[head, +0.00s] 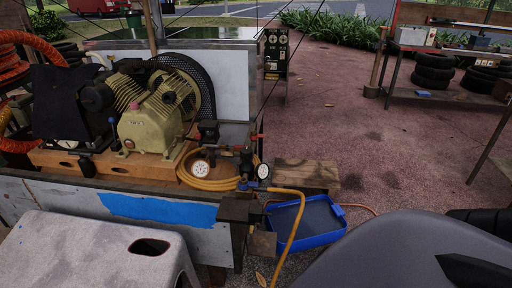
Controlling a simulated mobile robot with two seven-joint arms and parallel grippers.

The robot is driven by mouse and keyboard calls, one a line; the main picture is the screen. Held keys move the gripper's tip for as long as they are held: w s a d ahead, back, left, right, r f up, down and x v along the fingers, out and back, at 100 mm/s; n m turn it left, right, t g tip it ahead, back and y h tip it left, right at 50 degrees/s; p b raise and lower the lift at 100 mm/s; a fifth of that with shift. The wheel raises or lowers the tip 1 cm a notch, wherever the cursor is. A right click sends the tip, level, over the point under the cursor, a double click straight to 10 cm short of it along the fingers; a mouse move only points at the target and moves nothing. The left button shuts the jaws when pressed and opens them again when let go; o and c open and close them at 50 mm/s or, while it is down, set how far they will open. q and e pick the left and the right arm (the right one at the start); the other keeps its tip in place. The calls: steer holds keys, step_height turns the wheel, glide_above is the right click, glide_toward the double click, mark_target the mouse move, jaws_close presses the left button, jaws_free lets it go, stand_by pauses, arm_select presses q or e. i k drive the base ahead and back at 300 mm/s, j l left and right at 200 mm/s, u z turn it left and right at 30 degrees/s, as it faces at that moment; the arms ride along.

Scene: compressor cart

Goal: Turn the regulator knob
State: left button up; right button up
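The compressor (155,115) sits on a wooden base on the cart (60,195) at the left of the head view. At its right end is a dark regulator assembly (247,158) between two round white gauges, one at the left (201,169) and one at the right (263,171). The regulator knob is small and dark, and I cannot pick it out clearly from the fittings around it. A valve with a reddish handle (257,136) is just above. Neither of my grippers is in view, and nothing is seen touching the regulator.
A yellow hose (291,235) hangs from the regulator past a blue tray (307,222) on the ground. A grey stool (95,250) stands in front of the cart. A large dark grey shape fills the lower right. Open paving (340,110) lies behind; tyres (433,70) are at right.

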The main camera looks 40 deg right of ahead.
mark_target(245, 153)
steer(key=k+l, duration=0.1)
steer(key=l, duration=1.45)
steer(key=k, duration=0.05)
